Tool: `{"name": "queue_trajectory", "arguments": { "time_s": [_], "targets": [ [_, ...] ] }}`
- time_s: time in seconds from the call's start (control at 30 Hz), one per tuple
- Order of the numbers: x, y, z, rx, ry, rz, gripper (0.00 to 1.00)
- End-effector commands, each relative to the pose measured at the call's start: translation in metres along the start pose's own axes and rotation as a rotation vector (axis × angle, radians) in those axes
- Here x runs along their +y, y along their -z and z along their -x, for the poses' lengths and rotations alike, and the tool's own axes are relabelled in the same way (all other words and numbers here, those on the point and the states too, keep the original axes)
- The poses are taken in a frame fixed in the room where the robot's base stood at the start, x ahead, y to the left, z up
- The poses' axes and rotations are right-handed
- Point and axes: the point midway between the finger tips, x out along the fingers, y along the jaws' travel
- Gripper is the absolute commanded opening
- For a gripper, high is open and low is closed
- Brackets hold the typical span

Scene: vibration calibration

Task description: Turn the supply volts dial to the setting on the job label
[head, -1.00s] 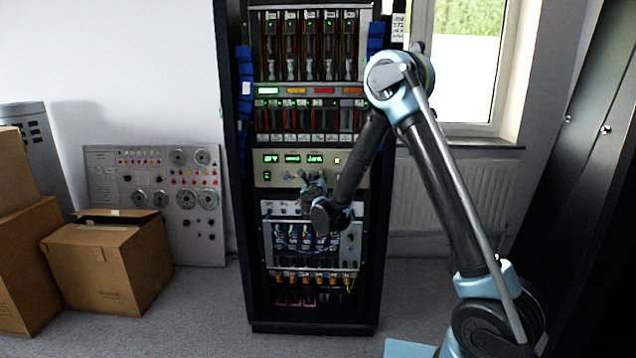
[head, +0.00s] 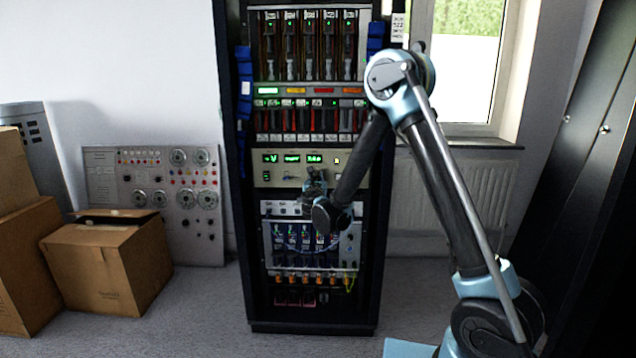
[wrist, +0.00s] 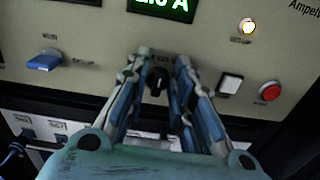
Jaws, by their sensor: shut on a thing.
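My gripper (wrist: 162,68) is at the front panel of the cream supply unit (head: 270,181) in the rack. Its two fingers stand on either side of a small black dial (wrist: 157,86) and are shut on it. The lettering above this dial is partly hidden by the fingers. In the head view my gripper (head: 314,178) covers the dial. A green display (wrist: 165,8) above it seems to read in amps, cut off by the frame.
Cardboard boxes (head: 105,265) and a grey instrument panel (head: 128,180) stand left of the rack.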

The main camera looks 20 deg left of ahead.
Motion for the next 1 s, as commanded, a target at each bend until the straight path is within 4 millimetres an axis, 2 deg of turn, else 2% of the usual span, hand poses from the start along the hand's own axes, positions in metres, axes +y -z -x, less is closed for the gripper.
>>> {"name": "queue_trajectory", "arguments": {
  "time_s": [0.4, 1.0],
  "targets": [
    [-0.0056, -0.0002, -0.0014, -0.002, 0.006, -0.244, 0.00],
    [-0.0069, 0.0001, -0.0012, -0.002, 0.007, -0.304, 0.00]
  ]
}}
